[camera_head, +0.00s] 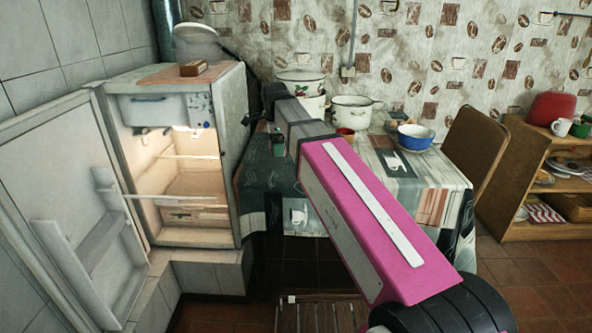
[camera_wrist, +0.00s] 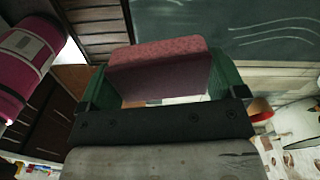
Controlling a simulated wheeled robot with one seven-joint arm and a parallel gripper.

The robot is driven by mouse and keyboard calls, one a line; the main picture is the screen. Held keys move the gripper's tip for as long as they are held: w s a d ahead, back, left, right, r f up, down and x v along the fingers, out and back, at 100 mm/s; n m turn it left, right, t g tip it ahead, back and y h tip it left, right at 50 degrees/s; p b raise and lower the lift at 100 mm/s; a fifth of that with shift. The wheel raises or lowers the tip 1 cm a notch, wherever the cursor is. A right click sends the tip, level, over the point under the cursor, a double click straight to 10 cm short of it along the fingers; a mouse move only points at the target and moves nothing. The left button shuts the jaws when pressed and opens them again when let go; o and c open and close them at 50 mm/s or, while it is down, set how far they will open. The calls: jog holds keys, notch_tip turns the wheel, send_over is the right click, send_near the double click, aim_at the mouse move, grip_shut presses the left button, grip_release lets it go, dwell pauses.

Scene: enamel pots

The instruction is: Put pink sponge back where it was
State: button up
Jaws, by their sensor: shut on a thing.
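The pink sponge (camera_wrist: 160,72) is a flat block with a speckled top in the wrist view. My gripper (camera_wrist: 162,84) has its two green fingers closed on the sponge's opposite ends. In the head view my gripper (camera_head: 273,138) is small and partly hidden by my own arm, near the left end of the cloth-covered table (camera_head: 258,192) beside the fridge. I cannot make out the sponge in the head view. Whether it touches any surface is unclear.
A fridge (camera_head: 188,222) stands open on the left. Enamel pots (camera_head: 352,113) and a blue bowl (camera_head: 415,137) stand on the table. A chair (camera_head: 476,150) and wooden shelf (camera_head: 545,185) are to the right. My arm hides part of the tabletop.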

jog(key=w+d+f+m, duration=0.1)
jog(key=w+d+f, duration=0.2)
jog(key=w+d+f+m, duration=0.1)
jog(key=w+d+f, duration=0.2)
jog(key=shift+w+f, duration=0.1)
jog(key=shift+f, duration=2)
jog(key=shift+f, duration=0.1)
jog(key=o, duration=0.6)
jog(key=shift+o, duration=0.4)
notch_tip(320, 180, up, 12)
